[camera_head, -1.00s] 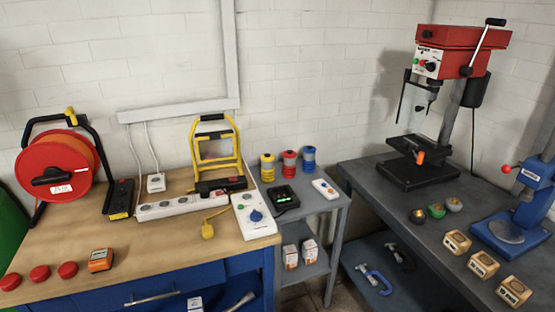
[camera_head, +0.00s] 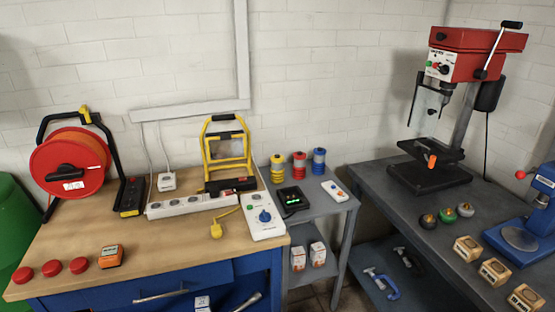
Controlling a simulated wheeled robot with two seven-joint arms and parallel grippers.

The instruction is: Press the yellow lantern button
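A yellow-framed work light (camera_head: 226,143), which looks like the yellow lantern, stands upright at the back of the wooden bench. A dark unit lies across its foot, and no button on it can be made out. A yellow banded cylinder (camera_head: 278,169) stands on the grey side table beside a red one (camera_head: 299,166) and a blue one (camera_head: 319,161). Neither of my grippers is in view.
The wooden bench (camera_head: 75,238) holds a red cable reel (camera_head: 70,165), a power strip (camera_head: 190,205), a white box with a blue knob (camera_head: 263,217) and several red caps. A drill press (camera_head: 470,55) stands on the right bench. The wooden bench's middle is mostly clear.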

